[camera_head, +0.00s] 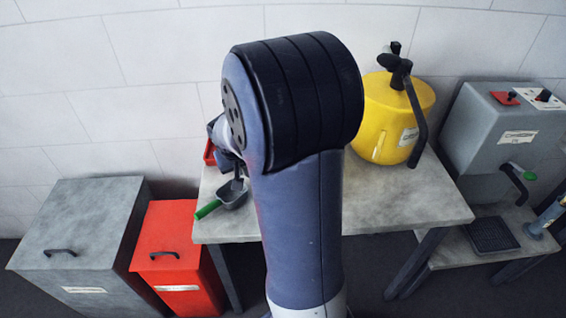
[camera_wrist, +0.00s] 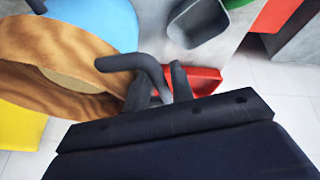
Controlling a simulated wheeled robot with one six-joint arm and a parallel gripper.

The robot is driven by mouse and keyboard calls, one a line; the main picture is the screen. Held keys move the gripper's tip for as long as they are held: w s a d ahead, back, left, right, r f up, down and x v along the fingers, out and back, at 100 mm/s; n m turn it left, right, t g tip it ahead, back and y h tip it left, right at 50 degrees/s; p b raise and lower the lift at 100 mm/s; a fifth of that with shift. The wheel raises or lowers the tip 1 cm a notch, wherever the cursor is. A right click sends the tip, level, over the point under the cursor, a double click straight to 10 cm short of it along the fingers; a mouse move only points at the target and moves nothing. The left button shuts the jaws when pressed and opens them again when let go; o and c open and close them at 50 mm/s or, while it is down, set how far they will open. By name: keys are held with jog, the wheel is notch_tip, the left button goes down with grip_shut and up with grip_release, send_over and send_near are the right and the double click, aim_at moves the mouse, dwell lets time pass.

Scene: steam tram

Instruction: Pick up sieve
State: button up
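The likely sieve, a round wooden rim with a paler inside (camera_wrist: 45,62), fills the left of the wrist view, close to the camera. It is hidden in the head view, probably behind my arm. My gripper (camera_wrist: 165,75) shows dark fingers at the right edge of the wooden rim. One dark bent piece overlaps the rim in the picture. I cannot tell whether the fingers touch or grip it. In the head view, my gripper (camera_head: 228,160) is mostly hidden by my arm.
A grey scoop (camera_head: 233,196) with a green handle lies at the left of the table (camera_head: 400,205). A red tray (camera_wrist: 200,82) is beyond the fingers. A blue item (camera_wrist: 95,18) is near the rim. A yellow tank (camera_head: 385,115) stands at the back right; grey and red bins stand left.

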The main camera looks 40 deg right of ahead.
jog(key=shift+c, duration=0.2)
grip_shut()
jog(key=shift+r, duration=0.2)
notch_tip(320, 180, up, 10)
jog(key=shift+f, duration=0.1)
dwell(0.4)
jog(key=shift+f, duration=0.15)
jog(key=shift+s+d+f+b, duration=0.1)
jog(key=shift+f+b, duration=1.15)
jog(key=shift+f, duration=0.3)
jog(key=shift+d+f+b, duration=0.1)
jog(key=shift+f+b, duration=1.1)
jog(key=shift+f, duration=0.35)
